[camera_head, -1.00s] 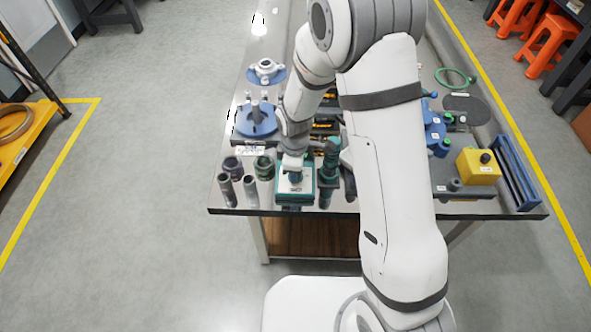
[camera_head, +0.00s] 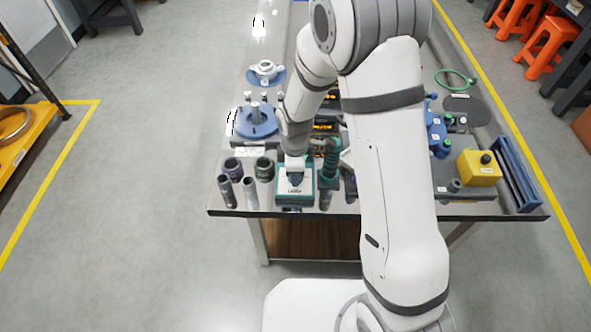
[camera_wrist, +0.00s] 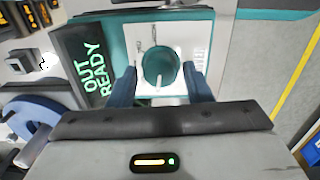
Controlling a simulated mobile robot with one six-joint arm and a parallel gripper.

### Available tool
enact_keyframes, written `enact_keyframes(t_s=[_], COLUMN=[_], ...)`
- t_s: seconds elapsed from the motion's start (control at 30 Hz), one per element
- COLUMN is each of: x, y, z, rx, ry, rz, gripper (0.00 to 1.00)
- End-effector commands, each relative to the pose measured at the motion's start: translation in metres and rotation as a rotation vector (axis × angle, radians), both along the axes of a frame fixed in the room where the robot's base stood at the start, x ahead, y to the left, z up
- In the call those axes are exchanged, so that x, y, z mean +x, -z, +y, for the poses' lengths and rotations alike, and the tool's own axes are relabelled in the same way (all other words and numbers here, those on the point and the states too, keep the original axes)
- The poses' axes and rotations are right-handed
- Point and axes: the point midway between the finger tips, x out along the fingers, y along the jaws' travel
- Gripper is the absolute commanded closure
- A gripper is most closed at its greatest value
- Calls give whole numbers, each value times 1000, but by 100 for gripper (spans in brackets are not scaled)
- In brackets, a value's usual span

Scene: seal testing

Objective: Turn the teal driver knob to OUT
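The teal driver knob (camera_wrist: 159,68) is round and sits on a white panel of a teal-edged box. A white pointer mark on it points toward the bottom of the wrist view. A dark display (camera_wrist: 90,65) left of it reads "OUT READY" in green. My gripper (camera_wrist: 160,84) is open, with one blue finger on each side of the knob and visible gaps, so it is not clamped on it. In the head view the teal driver box (camera_head: 295,199) stands at the table's front edge, under my gripper, which partly hides its top.
Dark and grey cylinders (camera_head: 251,193) stand left of the box. A teal-topped tool (camera_head: 330,165) stands close on its right. A blue round fixture (camera_head: 257,121) lies behind. A yellow box (camera_head: 479,167) is at the table's right.

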Motion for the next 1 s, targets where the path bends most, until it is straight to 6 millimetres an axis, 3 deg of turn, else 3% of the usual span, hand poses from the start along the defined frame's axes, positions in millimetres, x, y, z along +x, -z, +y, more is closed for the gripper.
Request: enact_keyframes(t_s=[0.1,0.43,0.8,1.0], x=[0,0,-2,-4], y=[0,-6,-62,-77], z=[0,0,0,0], rx=[0,0,1,0], ry=[1,1,1,1], rz=[1,0,-2,1], gripper=[45,45,45,45])
